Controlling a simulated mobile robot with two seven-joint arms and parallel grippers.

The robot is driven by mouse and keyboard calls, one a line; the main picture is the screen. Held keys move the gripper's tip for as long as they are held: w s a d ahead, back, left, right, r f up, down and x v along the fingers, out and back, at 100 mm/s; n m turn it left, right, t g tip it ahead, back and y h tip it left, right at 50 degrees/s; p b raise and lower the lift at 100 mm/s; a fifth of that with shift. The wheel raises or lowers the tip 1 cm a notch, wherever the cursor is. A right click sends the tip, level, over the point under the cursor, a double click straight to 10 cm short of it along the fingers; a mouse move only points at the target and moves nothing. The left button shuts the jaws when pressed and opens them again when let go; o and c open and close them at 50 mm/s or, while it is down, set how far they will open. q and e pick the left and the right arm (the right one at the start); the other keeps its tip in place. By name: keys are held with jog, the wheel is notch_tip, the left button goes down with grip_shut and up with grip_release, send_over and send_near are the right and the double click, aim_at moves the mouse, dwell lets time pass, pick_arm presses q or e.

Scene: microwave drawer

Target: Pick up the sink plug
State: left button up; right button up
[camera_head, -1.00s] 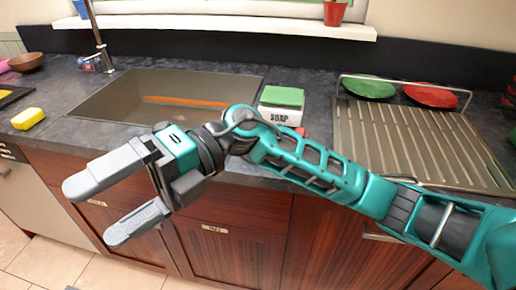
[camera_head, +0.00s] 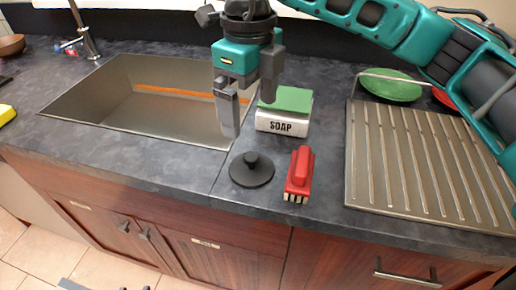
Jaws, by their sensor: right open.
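The sink plug (camera_head: 251,170) is a black disc with a raised knob. It lies flat on the dark counter, right of the sink (camera_head: 160,127) and near the counter's front. My right gripper (camera_head: 232,115) points down above and slightly behind the plug, at the sink's right edge. It is open and empty, apart from the plug. My left gripper does not show clearly; only a grey piece at the bottom edge may be part of it.
A red brush (camera_head: 299,172) lies just right of the plug. The soap holder (camera_head: 282,122) with a green sponge (camera_head: 288,100) stands behind. A ribbed metal drainboard (camera_head: 410,160) with a green plate (camera_head: 391,87) is at right. Counter in front of the sink is clear.

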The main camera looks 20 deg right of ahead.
send_over(252, 156)
notch_tip(252, 156, down, 7)
jog(key=shift+s+r, duration=0.1)
jog(key=shift+f+p, duration=0.3)
jog(key=shift+f, duration=2.7)
jog(key=shift+c, duration=0.5)
jog(key=c, duration=0.6)
